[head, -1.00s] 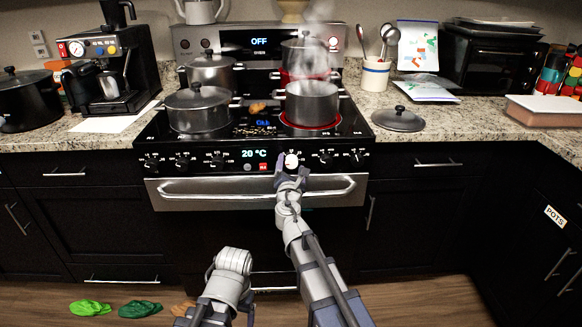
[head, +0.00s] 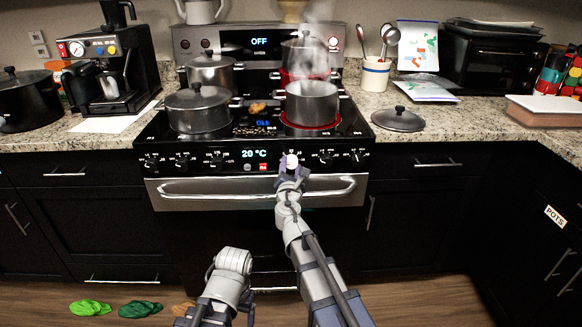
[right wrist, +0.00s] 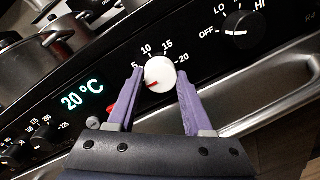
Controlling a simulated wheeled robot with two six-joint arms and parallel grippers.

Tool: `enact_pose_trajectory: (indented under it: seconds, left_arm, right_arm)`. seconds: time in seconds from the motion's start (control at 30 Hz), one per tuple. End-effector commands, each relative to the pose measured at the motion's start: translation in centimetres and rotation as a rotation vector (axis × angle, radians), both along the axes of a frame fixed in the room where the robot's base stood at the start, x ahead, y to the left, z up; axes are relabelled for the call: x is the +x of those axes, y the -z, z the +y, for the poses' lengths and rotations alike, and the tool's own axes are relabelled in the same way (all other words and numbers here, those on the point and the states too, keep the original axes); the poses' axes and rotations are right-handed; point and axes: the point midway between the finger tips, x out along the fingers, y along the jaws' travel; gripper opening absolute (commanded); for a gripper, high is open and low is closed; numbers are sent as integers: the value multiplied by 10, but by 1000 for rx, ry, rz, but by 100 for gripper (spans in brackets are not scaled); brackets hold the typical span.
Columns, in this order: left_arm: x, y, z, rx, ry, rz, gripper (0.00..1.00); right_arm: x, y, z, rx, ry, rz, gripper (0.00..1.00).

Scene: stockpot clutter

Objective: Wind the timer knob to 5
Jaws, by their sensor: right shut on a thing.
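The timer knob (right wrist: 160,74) is a round white knob on the stove's black front panel, with a red mark on its face. The numbers 5, 10, 15 and 20 are printed around it. In the right wrist view the red mark points to the lower left, below the 5. My right gripper (right wrist: 160,80) is shut on the knob, with one purple finger on each side. In the head view the knob (head: 292,161) shows white between the fingers of my right gripper (head: 293,167). My left gripper is not in view; only part of that arm shows.
A black burner knob (right wrist: 243,30) sits right of the timer, and more black knobs (head: 182,161) are to the left. The steel oven handle (head: 230,195) runs just below the panel. A steaming pot (head: 312,103) stands on a glowing red burner above.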

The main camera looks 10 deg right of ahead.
Motion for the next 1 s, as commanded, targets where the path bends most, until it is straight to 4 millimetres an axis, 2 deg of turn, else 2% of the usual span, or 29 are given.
enact_pose_trajectory:
  seconds: [0.17, 0.7, 1.0]
  left_arm:
    - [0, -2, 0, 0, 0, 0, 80]
    - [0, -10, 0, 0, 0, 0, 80]
    - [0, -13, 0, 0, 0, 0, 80]
  right_arm:
    - [0, -1, 0, 73, 1, -8, 0]
    - [0, -2, -1, 505, 0, -62, 0]
    - [-1, -2, -1, 678, 1, -84, 0]
